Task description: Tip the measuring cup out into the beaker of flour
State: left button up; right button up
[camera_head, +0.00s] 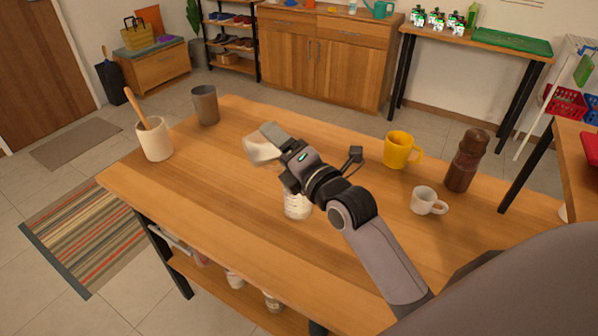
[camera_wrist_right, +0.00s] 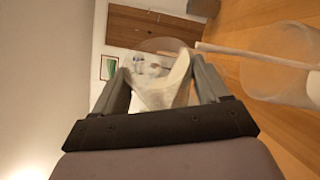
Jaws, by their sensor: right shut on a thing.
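My right gripper (camera_head: 277,158) is shut on the measuring cup (camera_head: 259,150) and holds it above the wooden table. The cup looks pale, see-through and tilted. In the right wrist view the cup (camera_wrist_right: 165,90) sits between the two fingers, with a whitish mass in it. The beaker of flour (camera_head: 298,206) stands on the table below my right wrist. It is clear with pale contents, and its top is hidden by my gripper. The cup is up and to the left of the beaker in the head view. My left gripper is not in view.
On the table (camera_head: 222,215) stand a white crock (camera_head: 155,143) with a wooden spoon, a grey cup (camera_head: 205,106), a yellow mug (camera_head: 398,150), a small white cup (camera_head: 426,201) and a brown pepper mill (camera_head: 465,162). The table's front left is clear.

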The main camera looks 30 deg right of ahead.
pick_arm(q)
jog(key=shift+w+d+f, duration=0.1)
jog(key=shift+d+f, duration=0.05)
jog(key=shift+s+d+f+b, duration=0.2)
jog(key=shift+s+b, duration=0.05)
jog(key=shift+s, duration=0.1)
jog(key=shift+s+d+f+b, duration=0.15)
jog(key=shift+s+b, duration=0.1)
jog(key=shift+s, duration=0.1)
pick_arm(e)
jog(key=shift+s+d+r+m+t, duration=0.15)
jog(key=shift+d+m+t, duration=0.25)
jog(key=shift+d+m, duration=0.45)
dwell(0.3)
